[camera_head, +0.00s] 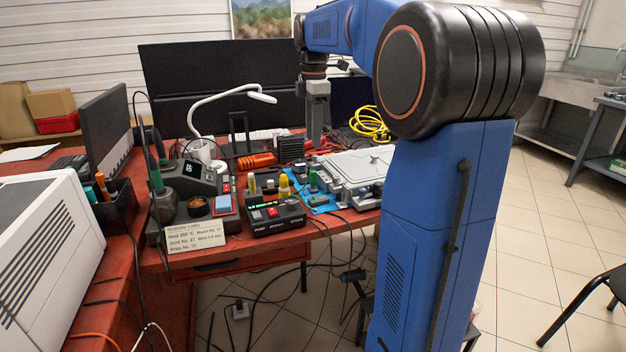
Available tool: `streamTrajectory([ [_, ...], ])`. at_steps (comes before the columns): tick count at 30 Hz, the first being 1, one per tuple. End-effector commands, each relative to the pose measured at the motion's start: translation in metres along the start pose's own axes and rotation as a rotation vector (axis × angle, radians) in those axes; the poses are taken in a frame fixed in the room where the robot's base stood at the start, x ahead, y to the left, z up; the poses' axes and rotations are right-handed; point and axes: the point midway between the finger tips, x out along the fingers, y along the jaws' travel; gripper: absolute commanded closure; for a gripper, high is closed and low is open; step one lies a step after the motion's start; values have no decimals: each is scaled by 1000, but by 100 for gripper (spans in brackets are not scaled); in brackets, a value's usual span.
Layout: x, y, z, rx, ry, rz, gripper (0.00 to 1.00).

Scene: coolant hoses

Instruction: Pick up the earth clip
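I cannot pick out the earth clip for certain among the small parts on the red desk (345,219). Some small red pieces (322,151) lie close to my gripper, but they are too small to name. My gripper (315,140) hangs from my blue arm, pointing down over the back middle of the desk. Its grey fingers look close together, and I cannot tell whether a gap lies between them. I see nothing clearly held. My arm and column hide the right part of the desk.
A soldering station (195,180), a black box with a lit display (272,215), a white lamp (262,97) and an orange-handled tool (256,161) crowd the desk. A pale flat case (350,168) and coiled yellow cable (370,122) lie right of my gripper. Cables hang in front.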

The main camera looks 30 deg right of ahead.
Motion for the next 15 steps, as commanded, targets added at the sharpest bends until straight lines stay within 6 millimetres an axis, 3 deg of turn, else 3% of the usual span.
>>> streamTrajectory([
  [9,57,-1,0,1,0,-3,66],
  [15,80,0,0,1,0,-2,66],
])
